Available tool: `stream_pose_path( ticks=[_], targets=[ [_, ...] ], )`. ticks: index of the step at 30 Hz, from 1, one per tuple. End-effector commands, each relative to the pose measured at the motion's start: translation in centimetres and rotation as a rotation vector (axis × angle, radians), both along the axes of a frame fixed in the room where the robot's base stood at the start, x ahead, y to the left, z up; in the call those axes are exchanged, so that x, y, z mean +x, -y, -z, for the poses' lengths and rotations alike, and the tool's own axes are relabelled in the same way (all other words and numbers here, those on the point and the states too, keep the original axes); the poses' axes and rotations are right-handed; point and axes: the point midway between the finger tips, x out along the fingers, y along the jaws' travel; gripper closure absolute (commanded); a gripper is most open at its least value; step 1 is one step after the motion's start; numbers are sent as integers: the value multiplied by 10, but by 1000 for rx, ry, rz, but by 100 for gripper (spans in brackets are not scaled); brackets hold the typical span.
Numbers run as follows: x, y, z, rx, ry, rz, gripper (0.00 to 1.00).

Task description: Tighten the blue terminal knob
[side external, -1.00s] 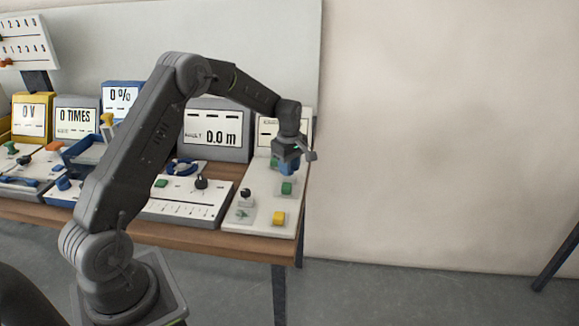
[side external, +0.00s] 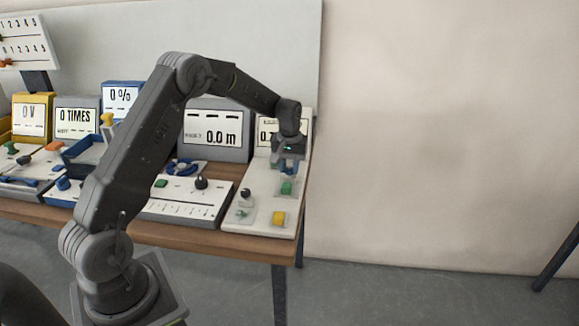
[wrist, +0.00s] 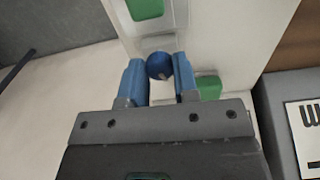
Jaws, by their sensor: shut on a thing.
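The blue terminal knob (wrist: 160,66) is a small round ball in the wrist view, on the white panel between my two blue fingertips. My gripper (wrist: 161,72) is shut on it, with one finger on each side. In the side view my gripper (side external: 288,168) points down over the right-hand white panel (side external: 262,200), and its fingers hide the knob there. A green block (side external: 286,187) sits just in front of the fingers.
The same panel holds a yellow block (side external: 279,218), a black-topped knob (side external: 245,193) and, behind my wrist, a partly hidden display (side external: 266,135). A second white panel (side external: 186,205) with a slider scale stands to the left. Bare wall lies to the right.

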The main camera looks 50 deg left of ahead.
Motion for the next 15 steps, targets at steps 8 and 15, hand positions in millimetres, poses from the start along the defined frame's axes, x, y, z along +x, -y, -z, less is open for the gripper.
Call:
stream_pose_path(
  ticks=[8, 15],
  targets=[
    [0, 0, -1, -1, 1, 262, 96],
    [0, 0, -1, 0, 0, 490, 96]
  ],
)
